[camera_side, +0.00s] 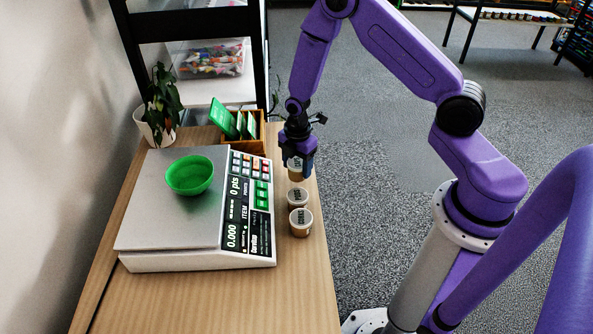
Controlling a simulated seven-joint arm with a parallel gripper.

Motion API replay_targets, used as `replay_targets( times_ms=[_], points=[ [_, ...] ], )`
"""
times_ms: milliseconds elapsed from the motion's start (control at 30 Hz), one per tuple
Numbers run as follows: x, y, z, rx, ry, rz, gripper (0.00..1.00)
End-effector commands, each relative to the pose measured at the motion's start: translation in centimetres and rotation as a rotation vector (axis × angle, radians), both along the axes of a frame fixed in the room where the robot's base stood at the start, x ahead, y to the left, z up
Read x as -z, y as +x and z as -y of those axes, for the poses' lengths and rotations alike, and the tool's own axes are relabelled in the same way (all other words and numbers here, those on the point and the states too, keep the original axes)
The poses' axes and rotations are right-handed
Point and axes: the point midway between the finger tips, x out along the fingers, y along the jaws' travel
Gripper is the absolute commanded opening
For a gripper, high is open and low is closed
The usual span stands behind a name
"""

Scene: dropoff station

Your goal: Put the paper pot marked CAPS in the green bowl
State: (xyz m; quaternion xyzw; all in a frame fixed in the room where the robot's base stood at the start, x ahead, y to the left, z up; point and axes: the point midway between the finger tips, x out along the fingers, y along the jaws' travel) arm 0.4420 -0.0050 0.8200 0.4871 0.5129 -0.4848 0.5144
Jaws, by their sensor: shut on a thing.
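The green bowl (190,176) sits on the metal plate of a scale (172,232), toward its back. My gripper (297,162) points down near the right edge of the wooden table and is shut on the farthest of three paper pots (296,172). That pot's lid lettering is partly covered by my fingers and too small to read. I cannot tell whether it touches the table. A second pot (298,198) and a third pot (300,222) stand upright in front of it, toward the camera, with dark lettering on pale lids; the nearest seems to read CORKS.
The scale's keypad (250,190) lies between the bowl and the pots. A wooden box with green cards (240,125) and a potted plant (158,112) stand behind the scale. The table's front (215,300) is clear.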

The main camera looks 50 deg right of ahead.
Motion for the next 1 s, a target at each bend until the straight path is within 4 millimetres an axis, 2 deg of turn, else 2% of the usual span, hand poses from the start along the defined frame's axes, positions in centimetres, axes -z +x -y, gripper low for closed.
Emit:
replay_targets(
  times_ms=[300,500,667,1000],
  points=[
    [-5.8,-5.0,-0.1,-0.001,0.000,0.000,0.17],
    [-7.5,-9.3,-0.1,-0.002,0.000,-0.003,0.17],
    [-8.6,-11.9,-0.1,-0.002,0.000,-0.003,0.17],
    [-9.3,-13.7,-0.1,0.000,0.000,-0.004,0.17]
  ],
)
